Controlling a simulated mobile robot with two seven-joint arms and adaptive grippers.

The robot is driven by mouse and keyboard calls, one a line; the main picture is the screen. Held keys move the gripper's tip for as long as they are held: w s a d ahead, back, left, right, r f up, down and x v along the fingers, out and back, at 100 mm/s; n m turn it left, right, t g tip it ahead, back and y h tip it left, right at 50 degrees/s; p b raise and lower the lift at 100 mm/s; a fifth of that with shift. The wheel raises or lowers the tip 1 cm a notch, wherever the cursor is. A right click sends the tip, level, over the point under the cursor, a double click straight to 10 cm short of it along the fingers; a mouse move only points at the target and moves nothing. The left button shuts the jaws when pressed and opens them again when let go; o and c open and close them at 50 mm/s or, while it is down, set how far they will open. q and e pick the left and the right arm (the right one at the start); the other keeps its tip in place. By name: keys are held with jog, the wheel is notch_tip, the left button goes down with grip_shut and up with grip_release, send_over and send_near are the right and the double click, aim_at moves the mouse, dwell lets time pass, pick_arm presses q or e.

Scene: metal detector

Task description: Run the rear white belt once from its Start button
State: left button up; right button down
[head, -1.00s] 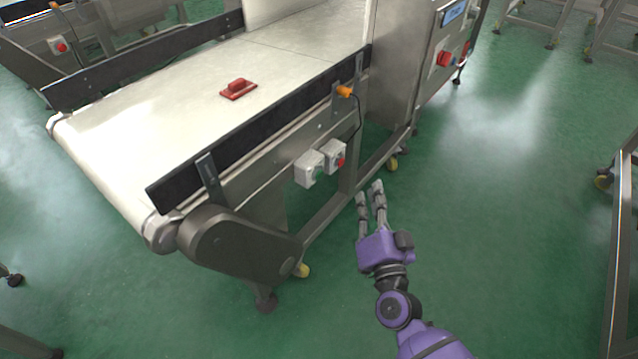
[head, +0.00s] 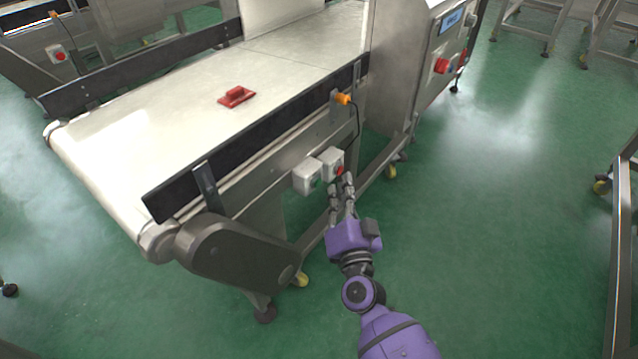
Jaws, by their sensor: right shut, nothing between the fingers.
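The white belt (head: 140,125) runs across the left and centre of the head view on a steel frame. Two small grey switch boxes are fixed under its near side rail. The left box (head: 305,177) has a front face whose button is too small to make out. The right box (head: 329,159) carries a red button (head: 340,171). My right gripper (head: 342,182) is shut and empty. Its fingertips are just below and in front of the right box, close to the red button; I cannot tell whether they touch. My left gripper is out of view.
A red block (head: 236,97) lies on the belt. An orange sensor (head: 343,99) with a dark cable sits above the boxes. A steel cabinet (head: 420,75) with a red knob (head: 441,66) stands to the right. Green floor (head: 500,220) is clear at right.

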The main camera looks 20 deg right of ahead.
aim_at(317, 183)
jog(key=shift+w+a, duration=0.4)
jog(key=shift+w, duration=0.1)
dwell(1.2)
jog(key=shift+w+a, duration=0.25)
jog(key=shift+w, duration=0.1)
